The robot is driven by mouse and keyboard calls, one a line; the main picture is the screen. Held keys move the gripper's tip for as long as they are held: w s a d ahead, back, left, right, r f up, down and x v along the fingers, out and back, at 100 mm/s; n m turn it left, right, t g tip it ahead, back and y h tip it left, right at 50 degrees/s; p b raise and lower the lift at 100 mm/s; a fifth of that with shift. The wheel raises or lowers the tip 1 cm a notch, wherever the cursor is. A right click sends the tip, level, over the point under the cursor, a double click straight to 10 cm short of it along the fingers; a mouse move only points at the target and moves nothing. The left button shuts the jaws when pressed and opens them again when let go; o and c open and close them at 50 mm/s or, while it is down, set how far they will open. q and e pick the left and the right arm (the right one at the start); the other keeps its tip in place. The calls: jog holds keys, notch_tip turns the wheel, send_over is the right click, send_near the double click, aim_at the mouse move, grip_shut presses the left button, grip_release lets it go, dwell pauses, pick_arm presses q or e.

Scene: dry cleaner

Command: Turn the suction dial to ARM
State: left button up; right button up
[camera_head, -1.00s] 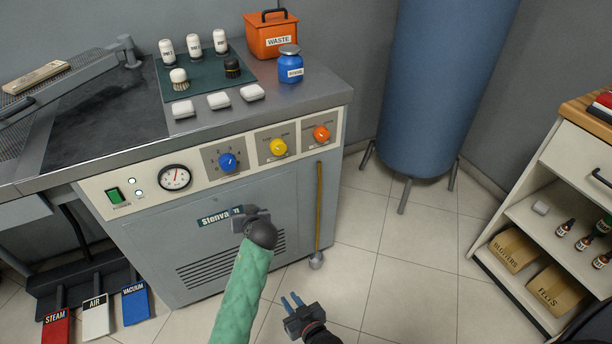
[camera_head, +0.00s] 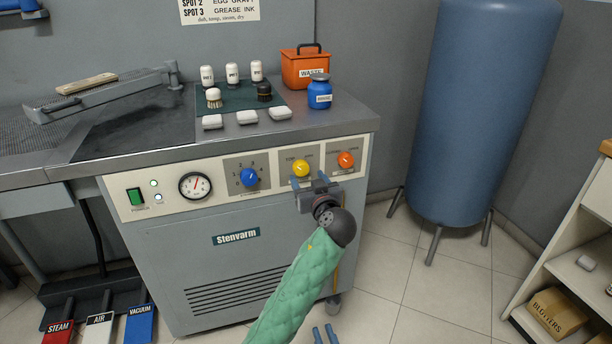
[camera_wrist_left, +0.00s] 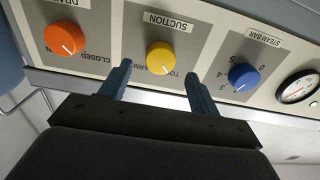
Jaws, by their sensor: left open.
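The yellow suction dial (camera_head: 301,168) sits on the front panel between the blue dial and the orange dial. In the left wrist view the yellow dial (camera_wrist_left: 160,58) is under the SUCTION label, its white mark pointing to the lower right; the position labels are partly hidden by my fingers. My left gripper (camera_head: 310,183) is open and empty just below the dial in the head view. In the wrist view its fingertips (camera_wrist_left: 158,72) are spread to either side of the dial, apparently not touching it. My right gripper (camera_head: 324,334) shows only its two separated, empty fingertips at the bottom edge.
The blue steam dial (camera_head: 249,178) and orange drain dial (camera_head: 346,160) flank the yellow one closely. A gauge (camera_head: 195,186) and green switch (camera_head: 135,197) are farther left. The worktop edge overhangs above the panel. A blue tank (camera_head: 480,110) stands at right; the floor before it is clear.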

aim_at(303, 171)
pick_arm(q)
jog(key=shift+x, duration=2)
jog(key=c, duration=1)
